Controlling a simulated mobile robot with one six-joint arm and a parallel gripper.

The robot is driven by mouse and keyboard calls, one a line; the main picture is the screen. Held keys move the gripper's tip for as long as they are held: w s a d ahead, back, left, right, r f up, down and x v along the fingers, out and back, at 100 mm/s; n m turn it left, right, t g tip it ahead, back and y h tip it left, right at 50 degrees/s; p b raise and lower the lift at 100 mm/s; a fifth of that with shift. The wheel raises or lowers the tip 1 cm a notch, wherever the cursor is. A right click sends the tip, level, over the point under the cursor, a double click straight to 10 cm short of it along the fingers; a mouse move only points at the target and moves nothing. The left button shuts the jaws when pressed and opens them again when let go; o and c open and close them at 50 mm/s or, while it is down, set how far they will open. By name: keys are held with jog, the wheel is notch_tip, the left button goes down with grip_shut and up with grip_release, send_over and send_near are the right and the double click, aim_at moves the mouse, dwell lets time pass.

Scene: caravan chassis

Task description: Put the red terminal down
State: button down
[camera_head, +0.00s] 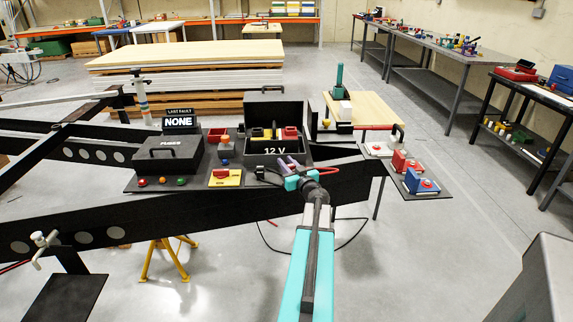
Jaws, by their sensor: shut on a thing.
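My gripper (292,181) is at the front edge of the black board, just in front of the battery box marked 12 V (279,151). Its jaws are shut. A short curved red lead (328,171) shows just right of the jaws, matching the red terminal in my grip; the terminal itself is too small and hidden to make out. The open box holds yellow and red parts, and its black lid stands up behind. I cannot tell whether the terminal touches the board or box.
Left on the board (133,185) are a black FUSES box (168,154), coloured buttons and a yellow block with a red switch (225,178). Right are red (405,162) and blue (420,182) button boxes. The black chassis beam (190,214) runs below; a wooden board (365,110) lies behind right.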

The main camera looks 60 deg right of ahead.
jog(key=c, duration=1.5)
grip_release()
jog(key=shift+f, duration=0.15)
jog(key=shift+r, duration=0.2)
jog(key=shift+v, duration=6)
jog(key=shift+s, duration=0.1)
